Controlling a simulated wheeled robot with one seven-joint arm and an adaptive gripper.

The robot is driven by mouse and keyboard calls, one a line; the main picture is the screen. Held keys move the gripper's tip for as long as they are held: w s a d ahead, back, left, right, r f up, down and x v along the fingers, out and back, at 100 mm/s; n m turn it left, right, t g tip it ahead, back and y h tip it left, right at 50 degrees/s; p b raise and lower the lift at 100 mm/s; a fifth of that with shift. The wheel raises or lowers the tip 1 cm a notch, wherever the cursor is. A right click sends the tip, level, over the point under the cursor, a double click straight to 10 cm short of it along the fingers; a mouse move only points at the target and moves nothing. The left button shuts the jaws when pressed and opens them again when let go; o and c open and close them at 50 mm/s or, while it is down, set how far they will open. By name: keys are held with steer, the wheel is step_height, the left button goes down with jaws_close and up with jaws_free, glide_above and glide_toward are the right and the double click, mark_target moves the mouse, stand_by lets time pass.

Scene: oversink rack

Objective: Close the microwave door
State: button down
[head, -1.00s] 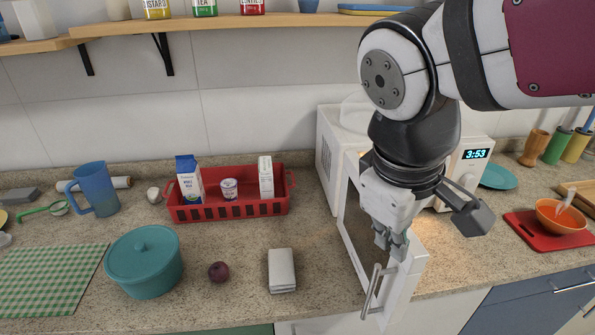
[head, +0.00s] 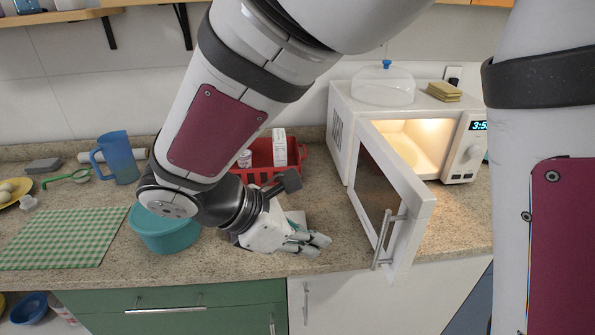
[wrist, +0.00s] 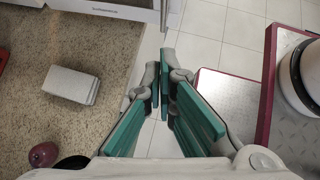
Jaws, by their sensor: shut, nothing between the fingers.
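The white microwave (head: 342,150) stands on the counter at the right in the head view, its lit inside showing. Its door (head: 418,212) is swung wide open toward the front edge of the counter, with a metal bar handle (head: 385,240) on its free edge. My gripper (head: 318,243) is low over the counter's front edge, left of the door and apart from it, with its fingers pointing right toward the handle. In the wrist view, my gripper's teal-padded fingers (wrist: 166,85) are shut and empty. Part of the white door (wrist: 105,7) shows at the top there.
A teal pot (head: 165,235) and a red basket (head: 262,160) stand left, partly hidden by my arm. A folded grey cloth (wrist: 72,85) and a dark red onion (wrist: 43,154) lie beside my gripper. A clear dome (head: 383,88) sits on the microwave.

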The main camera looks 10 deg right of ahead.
steer(key=w+d+f, duration=0.2)
steer(key=d+f, duration=0.3)
steer(key=d, duration=0.4)
steer(key=shift+w+d+f, duration=0.2)
steer(key=shift+d+f, duration=0.15)
steer(key=shift+f, duration=0.05)
